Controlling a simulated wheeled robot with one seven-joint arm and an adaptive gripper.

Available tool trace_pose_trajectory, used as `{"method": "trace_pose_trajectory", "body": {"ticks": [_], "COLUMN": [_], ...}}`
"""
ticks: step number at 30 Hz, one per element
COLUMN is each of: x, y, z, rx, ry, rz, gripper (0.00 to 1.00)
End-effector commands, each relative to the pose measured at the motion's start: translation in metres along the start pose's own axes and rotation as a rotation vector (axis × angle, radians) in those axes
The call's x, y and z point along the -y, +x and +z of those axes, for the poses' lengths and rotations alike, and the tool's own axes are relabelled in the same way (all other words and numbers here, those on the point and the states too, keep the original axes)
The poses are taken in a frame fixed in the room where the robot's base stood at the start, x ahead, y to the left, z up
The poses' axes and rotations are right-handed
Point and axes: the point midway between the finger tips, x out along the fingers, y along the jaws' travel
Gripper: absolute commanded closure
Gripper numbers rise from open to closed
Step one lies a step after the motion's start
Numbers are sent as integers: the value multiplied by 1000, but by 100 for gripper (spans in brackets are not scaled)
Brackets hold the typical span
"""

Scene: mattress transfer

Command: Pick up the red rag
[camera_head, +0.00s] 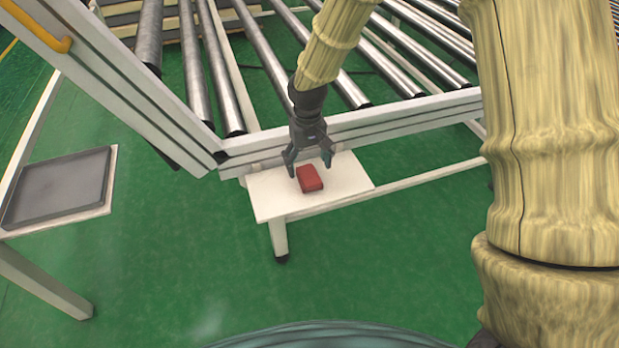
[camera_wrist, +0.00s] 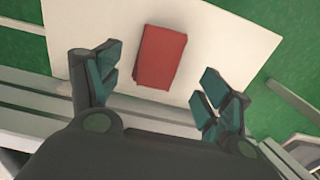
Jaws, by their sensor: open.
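The red rag (camera_head: 310,179) is a small folded block lying on a white shelf (camera_head: 272,205) at the side of the roller conveyor. In the wrist view the rag (camera_wrist: 160,57) lies ahead of the fingertips, a little left of the middle between them. My gripper (camera_head: 309,168) is open above the shelf, with its fingers spread to either side of the rag in the head view. In the wrist view my gripper (camera_wrist: 160,82) shows both fingers apart with nothing between them, and the rag does not appear to be touched.
The conveyor's metal rollers (camera_head: 207,75) and its pale frame rail (camera_head: 400,115) lie right behind the shelf. A dark grey tray (camera_head: 58,187) sits on a white stand at the left. Open green floor (camera_head: 180,260) lies in front of the shelf.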

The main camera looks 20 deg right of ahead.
Motion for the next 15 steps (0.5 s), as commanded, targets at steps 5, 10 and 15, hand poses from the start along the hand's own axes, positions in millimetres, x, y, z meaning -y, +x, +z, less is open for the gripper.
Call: {"method": "trace_pose_trajectory", "body": {"ticks": [5, 10, 15], "x": [-3, -5, -4], "y": [16, 39, 49], "z": [1, 0, 0], "rx": [2, 2, -1], "ry": [1, 1, 2], "rz": [0, 0, 0], "gripper": [21, 21, 21]}}
